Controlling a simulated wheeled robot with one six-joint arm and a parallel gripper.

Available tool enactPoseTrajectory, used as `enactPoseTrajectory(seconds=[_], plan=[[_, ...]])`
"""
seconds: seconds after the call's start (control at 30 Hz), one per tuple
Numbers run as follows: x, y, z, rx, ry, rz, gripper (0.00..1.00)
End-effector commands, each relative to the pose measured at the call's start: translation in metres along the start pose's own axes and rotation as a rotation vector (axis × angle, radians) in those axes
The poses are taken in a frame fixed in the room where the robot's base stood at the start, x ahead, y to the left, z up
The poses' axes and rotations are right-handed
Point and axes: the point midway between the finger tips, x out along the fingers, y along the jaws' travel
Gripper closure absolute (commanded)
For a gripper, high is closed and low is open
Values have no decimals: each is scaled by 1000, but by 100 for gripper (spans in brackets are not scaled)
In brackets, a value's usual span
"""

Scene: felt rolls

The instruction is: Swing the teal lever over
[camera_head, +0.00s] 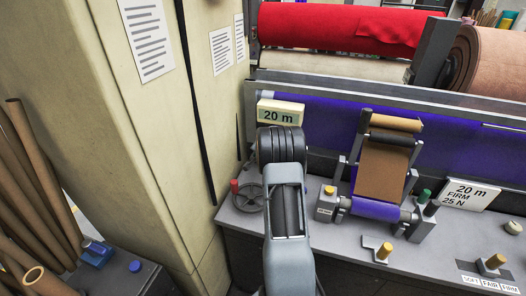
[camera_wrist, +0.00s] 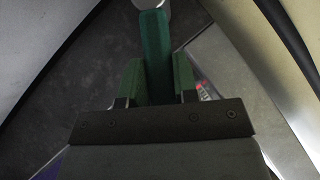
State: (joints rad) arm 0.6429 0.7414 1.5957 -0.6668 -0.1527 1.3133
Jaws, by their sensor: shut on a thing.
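The teal lever (camera_wrist: 154,45) runs down from a pale round end at the top of the wrist view and passes between the two fingers of my gripper (camera_wrist: 157,76). The fingers are shut on it, one on each side. The lever's lower part is hidden by the gripper body. In the head view my own arm stands in front, and I can make out neither the lever nor the fingers there.
A grey bench (camera_head: 450,235) carries a small roller stand with brown felt (camera_head: 382,172), a handwheel (camera_head: 250,197) and yellow-topped knobs. A beige cabinet (camera_head: 130,130) stands close on the left. Red felt (camera_head: 330,27) and purple felt (camera_head: 330,120) lie behind. Cardboard tubes (camera_head: 30,180) lean at far left.

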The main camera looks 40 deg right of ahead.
Motion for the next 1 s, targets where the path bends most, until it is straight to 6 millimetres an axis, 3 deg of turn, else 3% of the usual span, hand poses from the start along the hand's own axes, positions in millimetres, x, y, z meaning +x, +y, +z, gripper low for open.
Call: enactPoseTrajectory(seconds=[0.27,0.3,0.53,0.83,1.0], plan=[[1,2,2,-1,-4,5,100],[1,2,2,-1,-4,5,71],[0,1,1,0,-2,2,48],[-2,1,0,1,0,1,47],[-20,0,0,1,0,0,47]])
